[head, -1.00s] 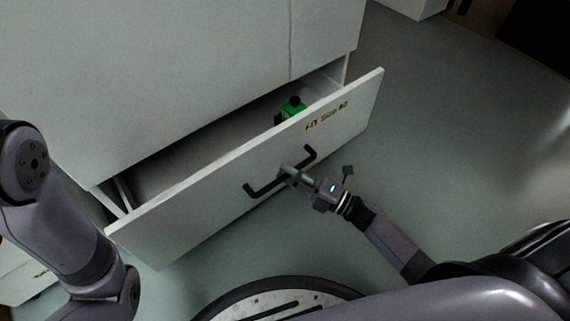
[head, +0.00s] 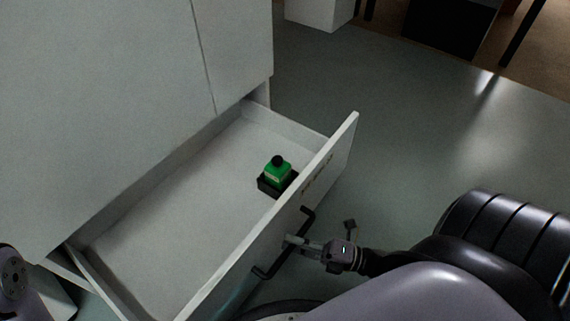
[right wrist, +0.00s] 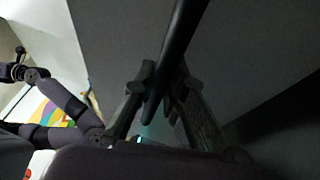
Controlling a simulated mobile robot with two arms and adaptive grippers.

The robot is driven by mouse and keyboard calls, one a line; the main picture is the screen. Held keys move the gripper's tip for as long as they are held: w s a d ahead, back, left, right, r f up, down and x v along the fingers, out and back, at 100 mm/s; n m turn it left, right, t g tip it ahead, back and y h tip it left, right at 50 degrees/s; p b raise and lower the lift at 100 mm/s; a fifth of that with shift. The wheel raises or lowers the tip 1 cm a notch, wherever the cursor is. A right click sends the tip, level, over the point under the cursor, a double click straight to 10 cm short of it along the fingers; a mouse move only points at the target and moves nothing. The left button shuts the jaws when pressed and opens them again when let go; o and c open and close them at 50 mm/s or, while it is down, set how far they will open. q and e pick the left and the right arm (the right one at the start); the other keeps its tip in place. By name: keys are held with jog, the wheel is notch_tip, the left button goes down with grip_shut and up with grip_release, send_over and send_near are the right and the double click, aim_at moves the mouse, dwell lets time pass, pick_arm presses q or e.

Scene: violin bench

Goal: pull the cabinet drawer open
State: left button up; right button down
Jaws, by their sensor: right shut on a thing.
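The white cabinet (head: 110,110) stands at the left of the head view. Its drawer (head: 185,205) is pulled well out, and its floor and side walls show. The black bar handle (head: 308,222) is on the drawer's front panel. My right gripper (head: 292,241) is shut on the handle near its middle. In the right wrist view the dark handle bar (right wrist: 183,35) runs between the two fingers (right wrist: 158,98). At the lower left edge of the head view only a piece of my left arm shows; its gripper is out of view.
Grey floor (head: 420,120) lies clear to the right of the drawer. A white box-like unit (head: 318,12) stands at the back.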

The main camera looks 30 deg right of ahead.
jog(key=shift+s+d, duration=0.1)
jog(key=shift+s, duration=0.05)
jog(key=c, duration=1.6)
grip_release()
jog(key=v, duration=1.2)
jog(key=shift+f, duration=0.1)
